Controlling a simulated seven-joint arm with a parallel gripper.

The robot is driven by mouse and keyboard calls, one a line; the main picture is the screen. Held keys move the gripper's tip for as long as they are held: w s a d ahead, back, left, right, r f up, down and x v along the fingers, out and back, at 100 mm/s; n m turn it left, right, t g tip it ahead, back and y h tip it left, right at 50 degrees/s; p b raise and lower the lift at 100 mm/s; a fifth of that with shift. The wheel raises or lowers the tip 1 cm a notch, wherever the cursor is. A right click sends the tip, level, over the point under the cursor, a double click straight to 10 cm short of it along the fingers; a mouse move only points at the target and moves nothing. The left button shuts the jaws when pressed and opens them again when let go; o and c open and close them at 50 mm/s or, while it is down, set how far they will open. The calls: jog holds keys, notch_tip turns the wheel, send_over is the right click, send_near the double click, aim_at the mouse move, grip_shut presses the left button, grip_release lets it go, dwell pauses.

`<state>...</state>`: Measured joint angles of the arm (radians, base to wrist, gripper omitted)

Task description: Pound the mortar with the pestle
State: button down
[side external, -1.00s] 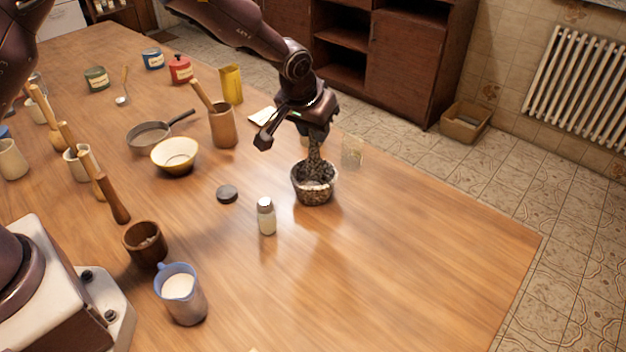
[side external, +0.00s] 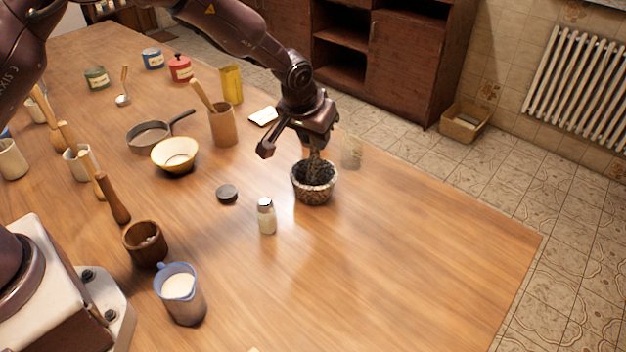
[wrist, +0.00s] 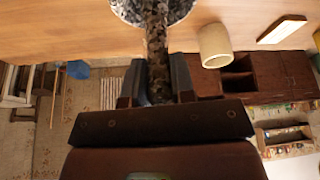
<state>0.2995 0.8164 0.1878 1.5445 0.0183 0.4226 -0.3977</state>
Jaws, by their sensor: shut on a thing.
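The stone mortar (side external: 314,192) is dark and speckled and stands upright on the table. The speckled pestle (side external: 314,165) has its lower end inside the mortar, so its tip is hidden by the wall. My gripper (side external: 316,146) is above the mortar and shut on the upper part of the pestle. In the wrist view the pestle (wrist: 156,45) runs from between the fingers of my gripper (wrist: 157,85) into the mortar (wrist: 128,10), whose rim is cut off by the top edge.
A salt shaker (side external: 266,216) and a dark round lid (side external: 227,193) stand to the left of the mortar. A clear glass (side external: 351,152) is close behind it on the right. A yellow bowl (side external: 175,155) and a pan (side external: 150,136) are farther left. The front right of the table is clear.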

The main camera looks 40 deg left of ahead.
jog(key=shift+f, duration=0.65)
jog(key=shift+r, duration=1.6)
jog(key=shift+s+a, duration=0.1)
jog(key=shift+s, duration=0.25)
jog(key=shift+f, duration=0.2)
